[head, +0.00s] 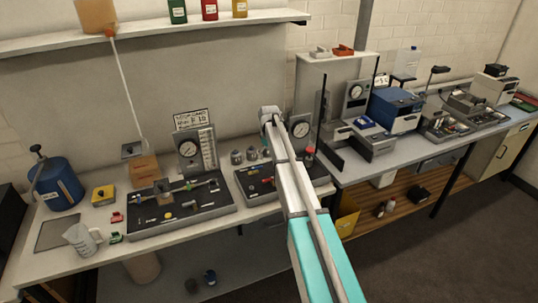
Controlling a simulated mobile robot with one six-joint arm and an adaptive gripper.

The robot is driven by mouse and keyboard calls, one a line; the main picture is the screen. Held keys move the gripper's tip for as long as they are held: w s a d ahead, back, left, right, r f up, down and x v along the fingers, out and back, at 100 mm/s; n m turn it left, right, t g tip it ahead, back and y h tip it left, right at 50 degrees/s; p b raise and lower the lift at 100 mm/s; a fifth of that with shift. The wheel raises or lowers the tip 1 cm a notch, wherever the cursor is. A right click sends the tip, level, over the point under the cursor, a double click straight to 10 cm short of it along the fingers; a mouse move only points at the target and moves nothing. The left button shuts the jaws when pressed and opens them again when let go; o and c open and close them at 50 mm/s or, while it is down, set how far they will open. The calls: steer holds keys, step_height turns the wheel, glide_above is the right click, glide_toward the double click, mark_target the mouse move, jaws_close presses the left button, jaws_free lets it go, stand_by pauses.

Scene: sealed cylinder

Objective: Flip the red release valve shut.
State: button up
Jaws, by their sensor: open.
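A black panel (247,183) with small fittings lies on the bench, just left of my arm. A small red part (267,180) shows on it, possibly the red release valve; its position, flipped or not, is too small to tell. A red-topped part (309,151) stands just right of my arm. Several grey cylindrical parts (237,156) stand behind the panel. My arm reaches up from the bottom over the bench and hides part of the panel. My gripper's fingers cannot be made out past the arm's far end.
A second black panel (180,208) with levers and a gauge (188,150) lies to the left. A round gauge (300,129) stands behind my arm. A second bench at right holds more instruments.

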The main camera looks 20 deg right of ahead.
steer(key=s+a+f+m+b, duration=0.1)
steer(key=s+f+b, duration=0.4)
steer(key=s, duration=0.5)
steer(key=s+a+f+m+b, duration=0.1)
steer(key=s+a+f+b, duration=0.3)
steer(key=s, duration=0.6)
steer(key=s+a+f+m+b, duration=0.1)
steer(key=s+a+f+b, duration=0.2)
steer(key=s+f+b, duration=0.4)
steer(key=s+b, duration=0.1)
steer(key=s, duration=0.2)
steer(key=shift+s+f+m, duration=0.2)
steer(key=shift+f+m, duration=0.15)
steer(key=shift+m, duration=0.05)
steer(key=s, duration=0.6)
steer(key=shift+a+m, duration=0.4)
